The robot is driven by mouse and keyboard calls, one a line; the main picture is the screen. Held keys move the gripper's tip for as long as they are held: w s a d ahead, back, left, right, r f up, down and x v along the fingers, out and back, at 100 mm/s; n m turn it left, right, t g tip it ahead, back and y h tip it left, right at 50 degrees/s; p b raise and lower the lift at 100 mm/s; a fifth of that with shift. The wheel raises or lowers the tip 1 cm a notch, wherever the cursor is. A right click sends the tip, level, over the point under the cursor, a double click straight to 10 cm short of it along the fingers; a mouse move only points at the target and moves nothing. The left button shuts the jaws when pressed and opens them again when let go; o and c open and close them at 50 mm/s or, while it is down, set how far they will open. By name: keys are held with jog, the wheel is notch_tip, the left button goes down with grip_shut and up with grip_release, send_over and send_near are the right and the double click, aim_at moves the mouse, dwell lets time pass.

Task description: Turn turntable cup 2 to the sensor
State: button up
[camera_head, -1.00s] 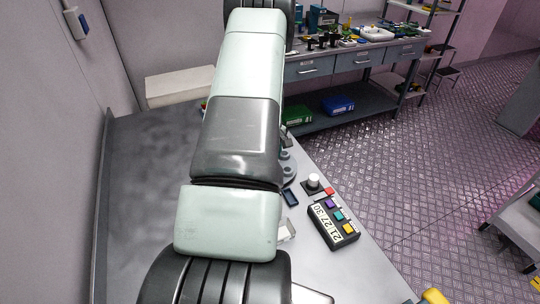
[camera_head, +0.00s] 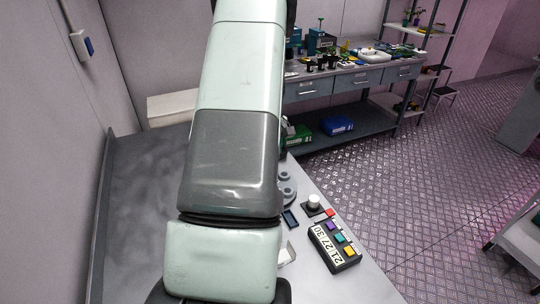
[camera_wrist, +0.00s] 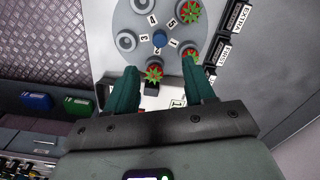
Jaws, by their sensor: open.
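The grey round turntable (camera_wrist: 160,8) fills the top middle of the wrist view, with a blue hub (camera_wrist: 160,40) and numbered cups around it. Red-and-green berries sit at the upper right (camera_wrist: 189,12), right (camera_wrist: 188,68) and near side (camera_wrist: 153,73); the other visible cups look empty. My gripper (camera_wrist: 162,80) is open, its green fingers apart at the turntable's near edge. In the head view my arm hides the gripper and most of the turntable (camera_head: 288,190). I cannot identify the sensor for certain.
Black trays labelled FIRST (camera_wrist: 224,50) and EXTRA (camera_wrist: 238,16) lie right of the turntable. In the head view, a control box (camera_head: 334,247) with coloured buttons and a white knob (camera_head: 314,202) stand on the bench. The left part of the bench is clear.

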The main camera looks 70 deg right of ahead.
jog(key=shift+r, duration=0.1)
notch_tip(320, 180, up, 11)
dwell(1.2)
dwell(0.4)
